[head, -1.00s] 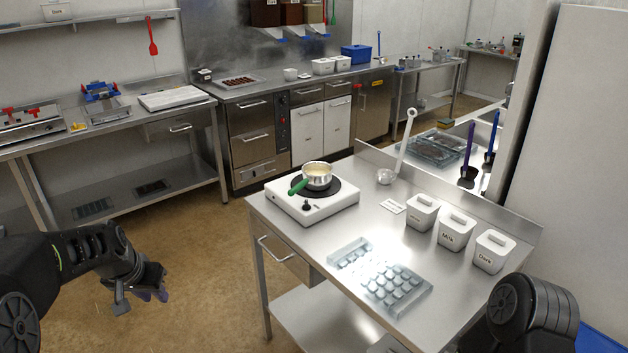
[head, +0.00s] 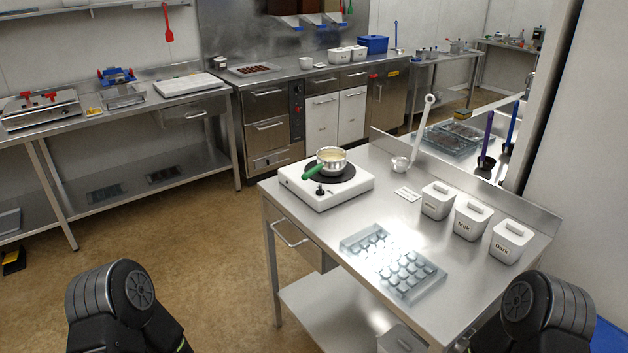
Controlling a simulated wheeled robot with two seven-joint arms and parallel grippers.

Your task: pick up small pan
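The small pan (head: 332,161) is metal with a green handle (head: 314,173) pointing to the front left. It holds a pale, cream-coloured content and stands upright on the dark plate of a white hot plate (head: 326,195), on the near steel table. No gripper touches it. My left and right arms show only as dark links at the bottom left and bottom right. Both grippers are out of the frame.
On the steel table (head: 330,247), a clear mould tray (head: 394,262) lies in front of the hot plate. Several white lidded tubs (head: 471,221) line the right edge. A ladle (head: 401,163) with an upright white handle rests behind. Floor left of the table is clear.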

